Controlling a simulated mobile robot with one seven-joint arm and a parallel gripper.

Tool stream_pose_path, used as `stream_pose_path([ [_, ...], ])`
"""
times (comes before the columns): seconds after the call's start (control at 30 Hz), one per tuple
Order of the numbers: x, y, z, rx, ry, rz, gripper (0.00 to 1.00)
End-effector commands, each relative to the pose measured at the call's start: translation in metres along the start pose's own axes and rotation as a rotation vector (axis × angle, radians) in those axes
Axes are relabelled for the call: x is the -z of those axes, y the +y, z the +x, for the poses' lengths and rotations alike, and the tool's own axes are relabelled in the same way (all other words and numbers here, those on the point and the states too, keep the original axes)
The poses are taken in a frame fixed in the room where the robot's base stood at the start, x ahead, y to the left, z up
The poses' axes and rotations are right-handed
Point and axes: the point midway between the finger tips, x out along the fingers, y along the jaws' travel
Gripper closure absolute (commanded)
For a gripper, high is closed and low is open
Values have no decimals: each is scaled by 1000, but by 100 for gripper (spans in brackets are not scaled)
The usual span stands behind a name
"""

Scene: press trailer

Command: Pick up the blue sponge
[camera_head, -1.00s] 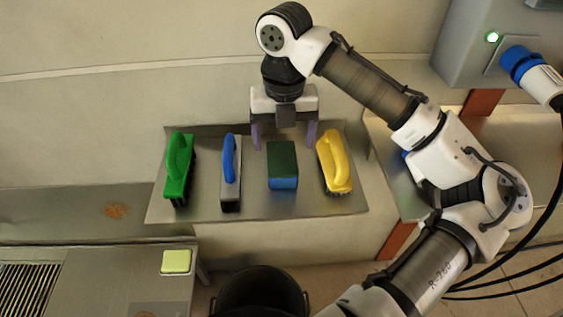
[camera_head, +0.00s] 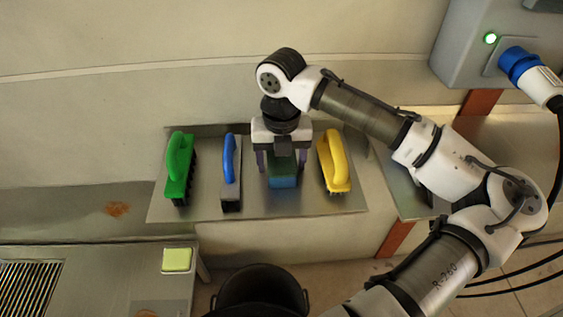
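The blue sponge (camera_head: 283,181) is a block with a dark green top and a blue front side. It rests on a metal shelf (camera_head: 260,207), between a blue-handled tool and a yellow brush. My gripper (camera_head: 281,168) is lowered over it, with one purple finger at its left side and one at its right. The fingers are spread about the sponge's width. I cannot tell whether they touch it. The gripper body hides the rear part of the sponge's top.
A green brush (camera_head: 179,168) and the blue-handled tool (camera_head: 230,175) stand left of the sponge. The yellow brush (camera_head: 334,162) stands close on the right. A black bucket (camera_head: 260,290) is below the shelf. A pale green sponge (camera_head: 176,260) lies on the lower left surface.

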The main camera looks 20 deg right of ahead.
Motion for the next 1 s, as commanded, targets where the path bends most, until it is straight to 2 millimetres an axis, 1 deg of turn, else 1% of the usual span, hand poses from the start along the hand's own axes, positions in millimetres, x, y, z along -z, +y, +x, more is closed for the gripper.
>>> stream_pose_path([
  [0.03,0,0,0,0,0,0,39],
  [0.23,0,0,0,0,0,0,65],
  [0.5,0,0,-1,0,0,0,66],
  [0.67,0,0,-11,0,-1,0,66],
  [0.77,0,0,-26,0,-2,0,66],
  [0.87,-1,1,-50,-1,-4,-1,66],
  [1.0,-1,1,-94,-2,-3,-1,66],
])
